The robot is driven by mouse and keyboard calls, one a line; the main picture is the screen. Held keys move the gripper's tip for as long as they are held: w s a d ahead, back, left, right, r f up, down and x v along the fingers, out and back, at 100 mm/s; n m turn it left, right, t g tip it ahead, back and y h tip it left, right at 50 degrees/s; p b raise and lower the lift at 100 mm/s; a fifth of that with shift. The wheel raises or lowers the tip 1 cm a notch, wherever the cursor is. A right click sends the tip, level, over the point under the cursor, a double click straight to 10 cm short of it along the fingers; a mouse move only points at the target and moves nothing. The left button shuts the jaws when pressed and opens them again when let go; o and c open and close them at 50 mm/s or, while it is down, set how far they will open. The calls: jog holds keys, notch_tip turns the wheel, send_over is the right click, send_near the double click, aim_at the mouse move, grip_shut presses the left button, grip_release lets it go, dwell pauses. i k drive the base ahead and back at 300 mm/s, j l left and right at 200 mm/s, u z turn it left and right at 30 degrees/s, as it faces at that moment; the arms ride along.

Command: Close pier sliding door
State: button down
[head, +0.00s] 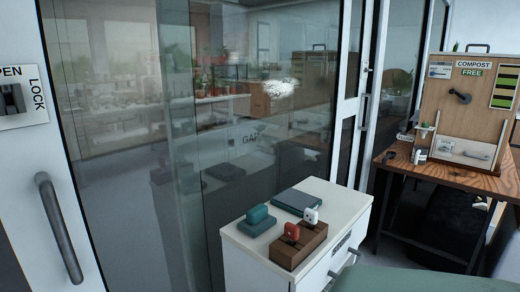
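A large glass door panel (130,130) with a white frame fills the left and middle of the head view. Its wide white left stile carries a dark grey upright bar handle (60,228). Above the handle is a lock plate (18,97) with a dark latch and the words "OPEN" (partly cut off) and "LOCK". Farther right, a second white-framed glass section (348,95) has a slim upright handle (364,110). I cannot tell whether a gap stands between the sections, nor which one is the pier sliding door. My gripper is not in view.
A white cabinet (240,252) stands close before the glass, with small cases and a wooden block on top. A wooden table (400,165) at right bears a "COMPOST FREE" board (463,110). A grey-green surface (425,280) fills the lower right. Plant shelves show in the glass.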

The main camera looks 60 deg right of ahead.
aim_at(43, 219)
jog(key=z, duration=1.6)
jog(key=i+l+z, duration=0.1)
jog(key=i, duration=0.45)
jog(key=l, duration=0.1)
